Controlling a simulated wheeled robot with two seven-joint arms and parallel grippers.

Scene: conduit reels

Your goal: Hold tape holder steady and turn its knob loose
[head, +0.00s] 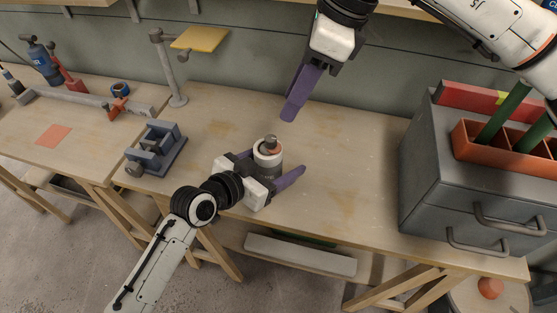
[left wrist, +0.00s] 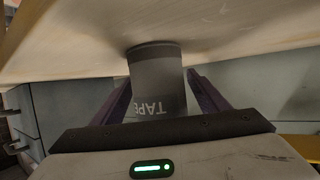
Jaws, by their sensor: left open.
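The tape holder (head: 268,156) stands upright on the workbench, a pale cylinder with a darker lower part and a grey knob (head: 270,142) on top. In the left wrist view the holder (left wrist: 158,85) is a grey cylinder with the letters TAPE, and its knob is out of sight. My left gripper (head: 268,175) is low at the holder, with its purple fingers open on either side of it. In the left wrist view a gap shows beside the holder. My right gripper (head: 297,98) hangs above and behind the holder, apart from it; whether its fingers are parted is unclear.
A grey drawer cabinet (head: 425,180) with an orange divided tray (head: 465,138) stands at the right. A blue-grey vise (head: 155,150) sits to the left, with a metal post (head: 170,75) bearing a yellow plate (head: 200,39) behind. The bench between holder and cabinet is clear.

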